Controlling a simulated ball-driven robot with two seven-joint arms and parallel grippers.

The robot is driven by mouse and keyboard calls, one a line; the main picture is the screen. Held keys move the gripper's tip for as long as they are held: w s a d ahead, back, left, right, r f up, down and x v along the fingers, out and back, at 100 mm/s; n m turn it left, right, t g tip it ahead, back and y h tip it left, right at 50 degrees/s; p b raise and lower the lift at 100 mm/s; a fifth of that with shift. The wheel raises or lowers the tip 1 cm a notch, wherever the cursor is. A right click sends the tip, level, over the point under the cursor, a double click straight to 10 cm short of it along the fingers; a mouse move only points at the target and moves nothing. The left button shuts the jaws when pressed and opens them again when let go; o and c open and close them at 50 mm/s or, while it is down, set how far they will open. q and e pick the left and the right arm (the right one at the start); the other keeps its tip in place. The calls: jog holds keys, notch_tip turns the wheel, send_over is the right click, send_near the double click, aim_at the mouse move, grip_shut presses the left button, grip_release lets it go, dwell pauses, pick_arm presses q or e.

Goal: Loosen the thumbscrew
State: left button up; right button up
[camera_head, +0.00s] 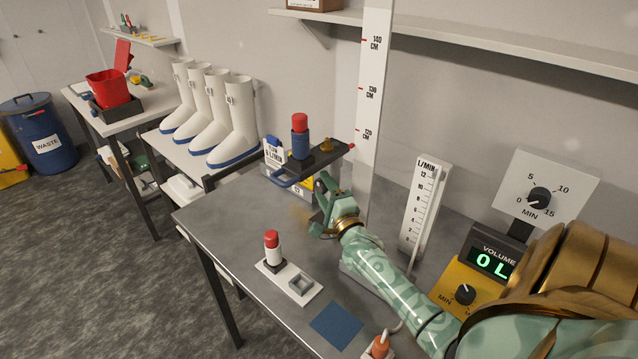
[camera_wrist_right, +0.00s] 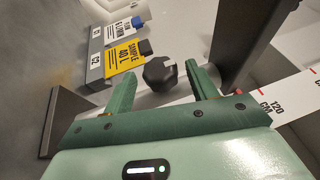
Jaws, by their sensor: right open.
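What looks like the thumbscrew, a black knob (camera_wrist_right: 160,73) with a light mark, shows in the right wrist view. It lies between and just beyond the tips of my right gripper (camera_wrist_right: 162,80), which is open with one green finger on each side and no clear contact. In the head view my right gripper (camera_head: 322,203) is beside the white upright scale (camera_head: 370,100), below a dark bracket (camera_head: 322,160) holding a blue cylinder with a red cap (camera_head: 300,140). I cannot make out the black knob there. My left gripper is not in view.
The bench (camera_head: 230,210) carries a white holder (camera_head: 275,277) with a red-capped piece and an empty square socket, and a blue mat (camera_head: 336,322). A flowmeter (camera_head: 424,205), a dial (camera_head: 540,198) and a volume display (camera_head: 490,262) stand right. The bench's left part is clear.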

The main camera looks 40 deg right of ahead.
aim_at(319, 181)
jog(key=shift+x, duration=1.65)
jog(key=c, duration=1)
jog(key=shift+r, duration=0.2)
jog(key=n+g+p, duration=0.1)
jog(key=g+p, duration=0.1)
jog(key=p, duration=0.6)
jog(key=n+g+y+p, duration=0.1)
jog(key=g+p, duration=0.2)
jog(key=p, duration=0.5)
jog(key=shift+f+y, duration=0.2)
jog(key=shift+y, duration=0.1)
jog(key=shift+s+f+n+g+p, duration=0.1)
jog(key=shift+f+n+g+p, duration=0.25)
jog(key=shift+g+p, duration=0.4)
jog(key=o, duration=1)
